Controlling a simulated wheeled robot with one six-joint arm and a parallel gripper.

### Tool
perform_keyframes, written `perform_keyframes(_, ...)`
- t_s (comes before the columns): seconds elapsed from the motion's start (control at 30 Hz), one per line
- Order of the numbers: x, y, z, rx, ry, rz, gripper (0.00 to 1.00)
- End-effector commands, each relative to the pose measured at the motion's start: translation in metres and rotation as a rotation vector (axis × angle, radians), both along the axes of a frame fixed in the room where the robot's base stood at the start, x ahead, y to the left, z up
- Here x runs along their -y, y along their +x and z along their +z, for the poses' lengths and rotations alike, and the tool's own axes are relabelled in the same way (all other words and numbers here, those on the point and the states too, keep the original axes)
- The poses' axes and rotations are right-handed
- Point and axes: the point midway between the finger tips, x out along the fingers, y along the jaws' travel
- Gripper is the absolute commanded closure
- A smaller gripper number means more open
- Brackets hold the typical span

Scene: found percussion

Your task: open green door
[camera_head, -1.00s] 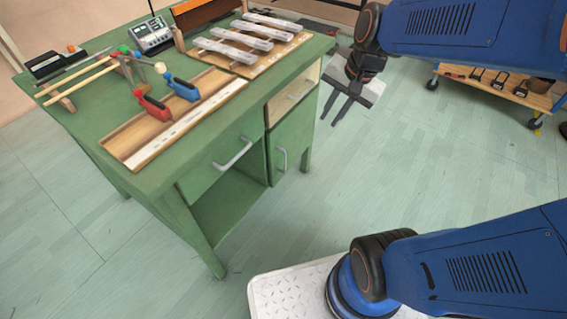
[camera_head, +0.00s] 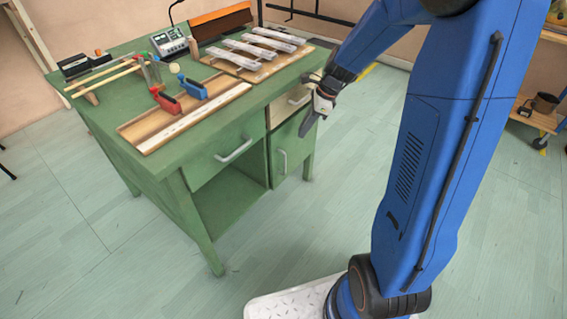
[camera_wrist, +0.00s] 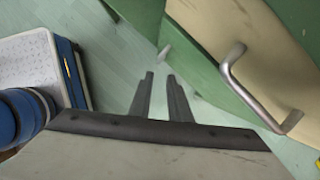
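The green door (camera_head: 297,147) is at the right end of the green desk, below a cream drawer (camera_head: 290,103). It looks closed and has a grey upright handle (camera_head: 282,161). My gripper (camera_head: 308,126) is beside the desk's right end, in front of the drawer and the door's upper right part. In the wrist view my two fingers (camera_wrist: 160,78) are parallel with a gap between them, empty. A small grey bar (camera_wrist: 165,52), seemingly the door handle, lies just beyond the fingertips, apart from them. The drawer's larger handle (camera_wrist: 250,92) is to their right.
The green desktop (camera_head: 120,110) holds tools, clamps and bars on boards. Another green drawer with a handle (camera_head: 234,150) is left of the door. A wooden shelf cart (camera_head: 540,118) stands at right. The floor before the desk is clear.

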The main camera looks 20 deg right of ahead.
Motion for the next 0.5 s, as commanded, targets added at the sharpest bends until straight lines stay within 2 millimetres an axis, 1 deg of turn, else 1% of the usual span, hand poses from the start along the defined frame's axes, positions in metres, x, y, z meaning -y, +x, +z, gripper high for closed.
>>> perform_keyframes(0.17,-0.004,0.002,-0.011,-0.006,0.003,-0.008,0.83)
perform_keyframes(0.23,-0.007,0.003,-0.02,-0.007,0.003,-0.008,0.83)
perform_keyframes(0.5,-0.024,0.009,-0.063,-0.007,0.002,-0.005,0.83)
